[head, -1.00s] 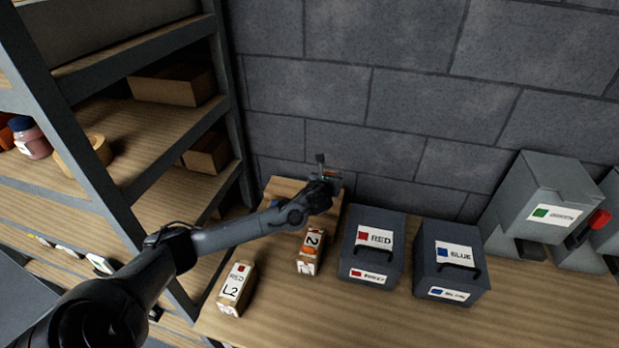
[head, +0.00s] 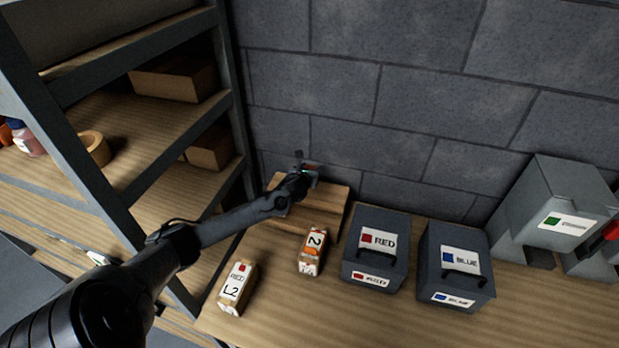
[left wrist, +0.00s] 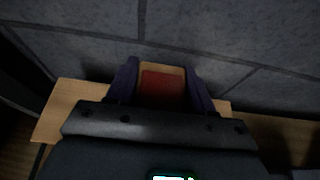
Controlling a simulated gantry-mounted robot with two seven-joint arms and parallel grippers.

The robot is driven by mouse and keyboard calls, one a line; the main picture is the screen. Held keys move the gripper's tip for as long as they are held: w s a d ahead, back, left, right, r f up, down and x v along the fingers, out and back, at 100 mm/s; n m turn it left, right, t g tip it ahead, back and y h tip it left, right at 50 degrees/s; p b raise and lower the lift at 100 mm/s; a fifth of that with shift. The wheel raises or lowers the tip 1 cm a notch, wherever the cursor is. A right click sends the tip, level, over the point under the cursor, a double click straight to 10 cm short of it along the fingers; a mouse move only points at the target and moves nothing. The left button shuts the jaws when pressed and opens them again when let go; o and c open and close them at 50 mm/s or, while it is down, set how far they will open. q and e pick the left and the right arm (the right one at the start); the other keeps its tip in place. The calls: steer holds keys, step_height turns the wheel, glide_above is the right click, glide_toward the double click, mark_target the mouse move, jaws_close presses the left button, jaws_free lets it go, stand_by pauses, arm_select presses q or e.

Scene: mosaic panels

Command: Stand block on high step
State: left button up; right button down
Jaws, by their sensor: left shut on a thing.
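My left gripper (head: 308,172) is over the stepped wooden stand (head: 331,205) at the back of the table, near the wall. In the left wrist view its two fingers (left wrist: 161,85) are shut on a wooden block with a red face (left wrist: 162,88). The stand's top (left wrist: 62,112) shows below and to the left of the gripper there. Whether the held block touches the step is hidden by the gripper. A block marked 2 with an orange band (head: 312,251) stands in front of the stand. A block marked RED L2 (head: 236,287) stands further left and nearer. My right gripper is not in view.
Dark grey boxes labelled RED (head: 375,247) and BLUE (head: 455,264) stand to the right of the stand. A grey dispenser labelled green (head: 556,205) is further right. A metal-framed shelf (head: 90,180) rises at the left. The block wall (head: 400,90) is close behind.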

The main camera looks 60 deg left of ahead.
arm_select(q)
steer(key=shift+a+f, duration=0.3)
steer(key=shift+a, duration=0.05)
steer(key=shift+f, duration=1.9)
steer(key=shift+f, duration=0.1)
steer(key=o, duration=1)
steer(key=shift+o, duration=0.2)
